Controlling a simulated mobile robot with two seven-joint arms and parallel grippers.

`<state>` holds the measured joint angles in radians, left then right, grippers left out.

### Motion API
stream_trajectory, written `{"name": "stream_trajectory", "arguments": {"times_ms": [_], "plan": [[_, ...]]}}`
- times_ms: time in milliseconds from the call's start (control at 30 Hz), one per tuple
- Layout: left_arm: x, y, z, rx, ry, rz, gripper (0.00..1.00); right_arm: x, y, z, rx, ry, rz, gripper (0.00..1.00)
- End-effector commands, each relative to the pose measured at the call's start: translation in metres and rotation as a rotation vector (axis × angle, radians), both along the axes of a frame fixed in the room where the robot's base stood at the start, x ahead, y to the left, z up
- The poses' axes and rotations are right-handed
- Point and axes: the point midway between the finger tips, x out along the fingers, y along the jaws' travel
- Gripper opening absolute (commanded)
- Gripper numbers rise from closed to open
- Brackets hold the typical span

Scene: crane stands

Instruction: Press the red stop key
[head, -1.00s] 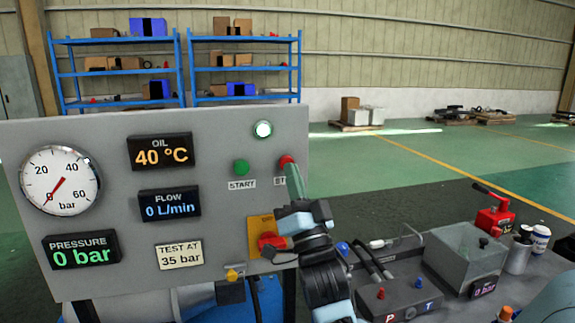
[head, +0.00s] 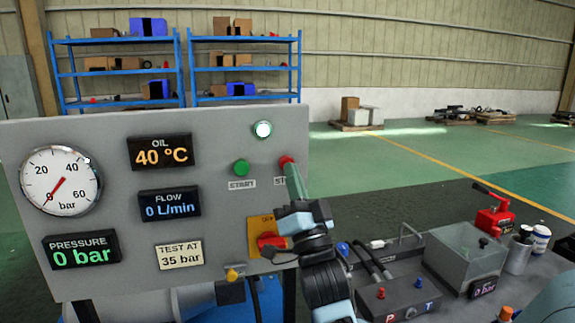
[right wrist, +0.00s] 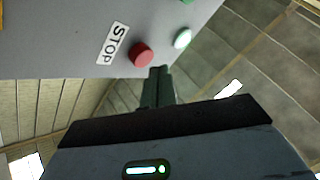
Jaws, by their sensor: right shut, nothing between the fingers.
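The red stop key (head: 286,160) is a round button near the right edge of the grey control panel (head: 110,216). In the right wrist view the red key (right wrist: 141,54) sits beside a white STOP label (right wrist: 112,43). My right gripper (head: 291,170) is shut and empty. Its dark green fingers point up at the panel, and their tips overlap the key's lower edge in the head view. In the right wrist view the fingertips (right wrist: 158,70) are right beside the key; I cannot tell whether they touch it. My left gripper is not in view.
A green start button (head: 241,167) is left of the key, and a lit white lamp (head: 263,129) is above. A red-handled switch (head: 270,241) is below, close to my right wrist. The displays read 0 bar and 0 L/min. A bench with a clear box (head: 465,252) stands right.

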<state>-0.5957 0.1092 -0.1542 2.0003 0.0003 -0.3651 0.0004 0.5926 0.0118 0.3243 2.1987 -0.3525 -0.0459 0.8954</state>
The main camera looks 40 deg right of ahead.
Motion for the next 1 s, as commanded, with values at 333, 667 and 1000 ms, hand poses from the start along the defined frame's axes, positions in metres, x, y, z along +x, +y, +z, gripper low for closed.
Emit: {"name": "stream_trajectory", "arguments": {"times_ms": [333, 667, 1000], "plan": [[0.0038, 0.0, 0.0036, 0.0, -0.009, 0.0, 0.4, 0.0072, -0.0042, 0.0007, 0.0, -0.001, 0.0, 0.0], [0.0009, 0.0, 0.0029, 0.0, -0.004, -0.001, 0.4, 0.0075, -0.0043, 0.0002, 0.0, 0.0, 0.0, 0.0], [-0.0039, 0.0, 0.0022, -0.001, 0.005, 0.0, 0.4, 0.01, -0.0056, 0.0002, 0.0, 0.0, 0.0, 0.0]]}}
